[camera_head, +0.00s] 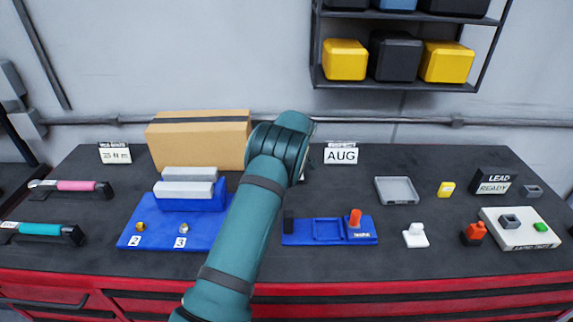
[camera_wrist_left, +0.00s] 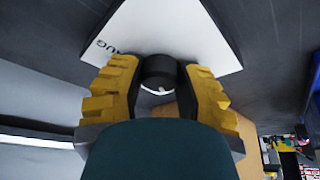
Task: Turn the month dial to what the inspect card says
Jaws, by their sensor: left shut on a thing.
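The inspect card (camera_head: 341,155) stands at the back of the table in the head view and reads AUG. In the left wrist view my left gripper (camera_wrist_left: 160,80) has its yellow fingers shut on a black round knob, the month dial (camera_wrist_left: 158,66). A small white mark shows on the knob. Behind it is a pale plate (camera_wrist_left: 155,30) with the letters AUG at its left. Other month labels cannot be read, and I cannot tell where the knob points. In the head view my teal arm hides the gripper and dial.
A cardboard box (camera_head: 200,140) stands back left, behind a blue tray (camera_head: 135,232) with grey blocks. A blue fixture (camera_head: 300,238) with an orange knob lies right of my arm. A grey tray (camera_head: 397,197) and small parts lie further right. Shelves (camera_head: 400,86) hang above.

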